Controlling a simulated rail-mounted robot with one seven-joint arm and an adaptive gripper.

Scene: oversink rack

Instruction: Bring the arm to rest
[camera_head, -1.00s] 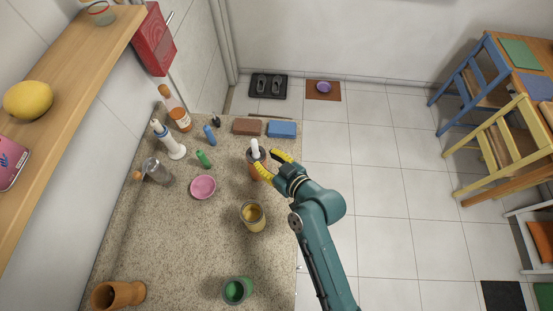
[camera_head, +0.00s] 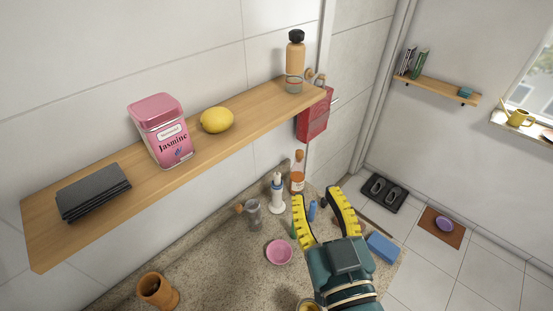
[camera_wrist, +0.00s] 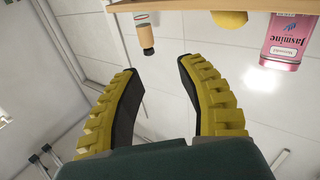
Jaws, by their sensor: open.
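My gripper (camera_head: 322,212) is open and empty, raised above the counter in the head view, with its yellow fingers spread apart. In the wrist view the two fingers (camera_wrist: 160,75) show with nothing between them but the pale wall and floor beyond. My teal arm runs down to the bottom edge of the head view and hides part of the counter.
A wooden shelf (camera_head: 75,238) holds a pink Jasmine tin (camera_head: 160,130), a lemon (camera_head: 217,120), folded dark cloth (camera_head: 93,191) and a bottle (camera_head: 295,55). The counter holds a pink bowl (camera_head: 279,252), white bottle (camera_head: 277,195), blue sponge (camera_head: 383,247) and terracotta pot (camera_head: 157,290).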

